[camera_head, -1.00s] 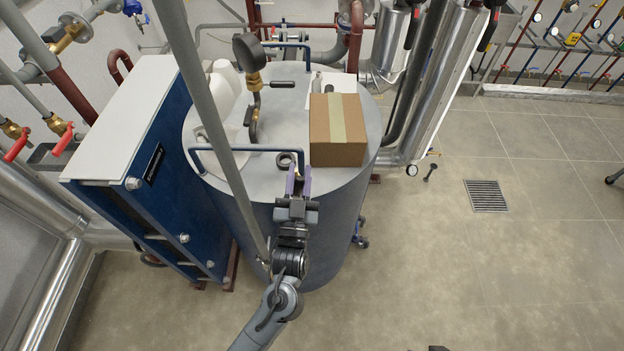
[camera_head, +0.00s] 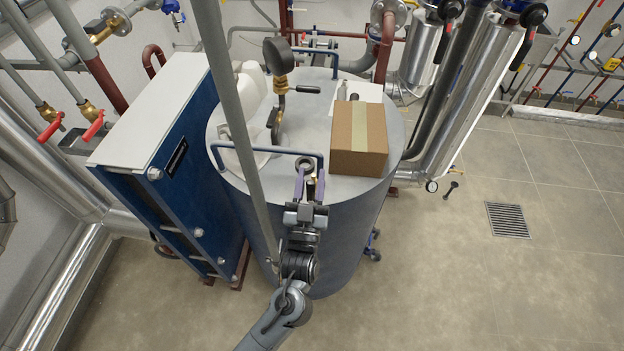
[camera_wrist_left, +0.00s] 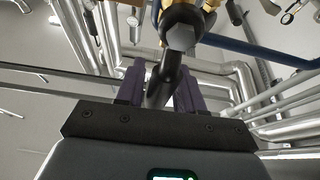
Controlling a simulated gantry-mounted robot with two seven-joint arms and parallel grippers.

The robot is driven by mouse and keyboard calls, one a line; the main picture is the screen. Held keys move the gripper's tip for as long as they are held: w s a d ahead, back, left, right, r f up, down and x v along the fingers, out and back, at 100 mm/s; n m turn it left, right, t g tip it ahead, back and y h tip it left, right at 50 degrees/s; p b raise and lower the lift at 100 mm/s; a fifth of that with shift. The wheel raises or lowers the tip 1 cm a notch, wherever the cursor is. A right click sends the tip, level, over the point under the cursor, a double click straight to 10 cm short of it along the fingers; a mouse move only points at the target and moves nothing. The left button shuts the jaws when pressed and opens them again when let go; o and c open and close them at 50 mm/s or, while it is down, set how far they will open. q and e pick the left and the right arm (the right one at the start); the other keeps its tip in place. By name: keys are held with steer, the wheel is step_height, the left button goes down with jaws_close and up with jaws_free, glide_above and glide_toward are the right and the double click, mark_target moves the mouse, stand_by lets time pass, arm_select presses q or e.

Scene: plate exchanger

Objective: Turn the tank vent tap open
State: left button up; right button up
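The grey tank (camera_head: 340,235) stands at the centre in the head view. On its top a brass fitting (camera_head: 281,82) carries a round gauge and a black lever pointing right (camera_head: 306,88); this looks like the vent tap. My left gripper (camera_head: 310,178) has two purple fingers apart, at the tank's front rim, beside a dark ring (camera_head: 304,163). In the left wrist view a dark rod (camera_wrist_left: 166,82) with a hex end and brass behind shows between the open fingers (camera_wrist_left: 160,85). I cannot tell whether they touch it. My right gripper is out of view.
A cardboard box (camera_head: 360,145) sits on the tank's right side. A blue rail (camera_head: 268,152) crosses the tank's front edge. A blue plate exchanger (camera_head: 170,190) stands at the left, and a grey upright pipe (camera_head: 235,110) passes close by. The floor at right is mostly clear.

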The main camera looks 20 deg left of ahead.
arm_select(q)
steer(key=shift+o, duration=0.7)
steer(key=shift+s+d+f, duration=0.2)
steer(key=shift+s+f, duration=0.05)
steer(key=shift+s, duration=0.15)
steer(key=b+v, duration=0.3)
steer(key=v, duration=0.6)
steer(key=shift+s, duration=0.4)
steer(key=shift+f, duration=0.1)
